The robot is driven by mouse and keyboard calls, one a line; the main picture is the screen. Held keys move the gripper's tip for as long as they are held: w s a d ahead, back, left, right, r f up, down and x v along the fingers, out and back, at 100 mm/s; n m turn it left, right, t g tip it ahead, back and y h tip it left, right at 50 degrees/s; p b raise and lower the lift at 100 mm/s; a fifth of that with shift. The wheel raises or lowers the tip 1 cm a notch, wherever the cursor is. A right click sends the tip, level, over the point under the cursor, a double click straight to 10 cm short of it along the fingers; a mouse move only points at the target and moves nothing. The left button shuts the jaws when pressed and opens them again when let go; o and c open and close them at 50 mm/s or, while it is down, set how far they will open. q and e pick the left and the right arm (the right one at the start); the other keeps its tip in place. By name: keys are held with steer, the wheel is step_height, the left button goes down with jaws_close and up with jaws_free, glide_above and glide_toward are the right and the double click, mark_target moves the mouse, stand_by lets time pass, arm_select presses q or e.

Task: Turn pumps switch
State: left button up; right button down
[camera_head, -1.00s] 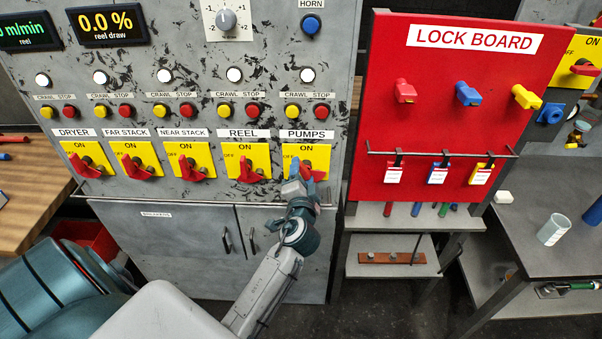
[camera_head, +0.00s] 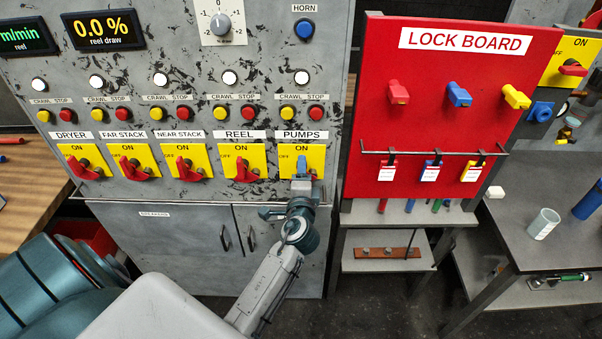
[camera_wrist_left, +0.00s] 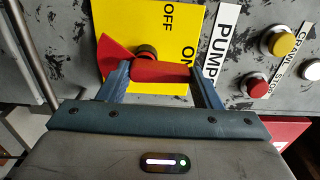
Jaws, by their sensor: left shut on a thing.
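The pumps switch is a yellow plate (camera_head: 317,158) marked ON and OFF, under the PUMPS label at the right end of the switch row. In the left wrist view its red handle (camera_wrist_left: 160,73) lies between the two blue fingers of my left gripper (camera_wrist_left: 157,82). The gripper is shut on the handle, whose narrow end points towards the ON lettering. In the head view my left gripper (camera_head: 302,168) covers the handle, with its fingers upright in front of the plate. My right gripper is not in view.
The reel switch (camera_head: 244,168) and several like it stand to the left. Crawl and stop buttons (camera_head: 316,113) sit above. A rail (camera_head: 140,200) runs below the switches. The red lock board (camera_head: 440,110) stands close on the right.

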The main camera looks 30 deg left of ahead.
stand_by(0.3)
arm_select(q)
steer(key=o, duration=1)
steer(key=b+v, duration=0.4)
steer(key=v, duration=0.6)
steer(key=shift+s+d, duration=0.3)
steer(key=shift+f, duration=0.15)
